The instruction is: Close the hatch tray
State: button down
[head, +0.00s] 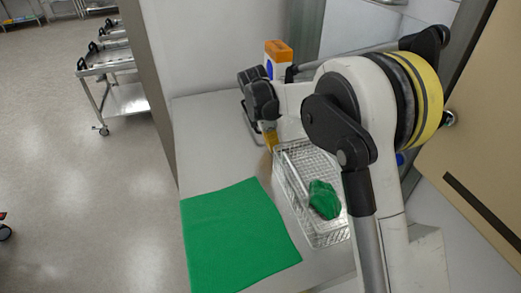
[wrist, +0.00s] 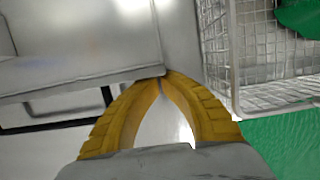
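In the wrist view, a pale metal panel with a folded edge (wrist: 75,72) fills the upper left; it may be the hatch tray, but I cannot tell for certain. My gripper (wrist: 163,76) has its yellow fingers arched together, tips meeting at the panel's lower right corner. I see nothing clearly held between them, and contact with the edge is unclear. In the head view my gripper (head: 271,141) points down beside the far end of the wire basket. My arm hides much of the area behind it.
A wire basket (head: 286,192) holds a crumpled green item (head: 323,199). A green cloth (head: 238,238) lies flat on the grey counter (head: 205,125). An orange-and-white container (head: 278,53) stands behind my gripper. Metal carts (head: 112,75) stand on the floor at left.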

jog(key=w+d, duration=0.1)
jog(key=d, duration=0.4)
jog(key=w+d, duration=0.2)
jog(key=d, duration=0.3)
jog(key=w+d+b, duration=0.1)
jog(key=w+d, duration=0.1)
jog(key=d, duration=0.3)
jog(key=shift+d, duration=0.3)
jog(key=shift+a, duration=0.1)
